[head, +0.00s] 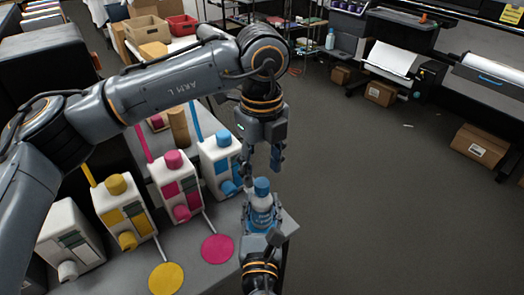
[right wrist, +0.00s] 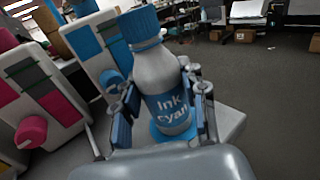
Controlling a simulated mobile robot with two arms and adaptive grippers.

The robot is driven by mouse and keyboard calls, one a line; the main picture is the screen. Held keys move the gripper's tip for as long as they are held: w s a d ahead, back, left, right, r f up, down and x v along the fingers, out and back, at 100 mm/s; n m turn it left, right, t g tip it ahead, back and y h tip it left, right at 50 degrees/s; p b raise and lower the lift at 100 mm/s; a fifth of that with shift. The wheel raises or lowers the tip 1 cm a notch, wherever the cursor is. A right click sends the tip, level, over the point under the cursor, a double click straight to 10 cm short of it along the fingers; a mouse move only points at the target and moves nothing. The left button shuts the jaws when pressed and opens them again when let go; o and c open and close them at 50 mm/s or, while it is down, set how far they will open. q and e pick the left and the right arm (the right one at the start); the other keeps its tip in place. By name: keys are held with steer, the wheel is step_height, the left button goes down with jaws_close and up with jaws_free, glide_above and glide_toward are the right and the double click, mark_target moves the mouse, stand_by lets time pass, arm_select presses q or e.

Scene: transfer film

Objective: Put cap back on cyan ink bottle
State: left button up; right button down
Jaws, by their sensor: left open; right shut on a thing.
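The cyan ink bottle (head: 262,203) is white with a blue label and stands upright near the table's front right corner. Its blue cap (head: 262,186) sits on its top. In the right wrist view the bottle (right wrist: 157,72) shows its "Ink Cyan" label, and the cap (right wrist: 140,24) covers its mouth. Whether the cap is screwed tight, I cannot tell. My right gripper (head: 262,229) is shut around the lower body of the bottle; its fingers (right wrist: 166,112) flank the label. My left gripper (head: 263,168) is open and empty, pointing down just above the cap.
White ink tanks with cyan (head: 219,157), magenta (head: 176,185) and yellow (head: 123,212) caps stand in a row left of the bottle. A magenta disc (head: 217,249) and a yellow disc (head: 166,278) lie in front. A blue disc (right wrist: 160,133) shows beneath the bottle. Open floor lies right.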

mark_target(262, 182)
arm_select(q)
steer(key=shift+f, duration=1.75)
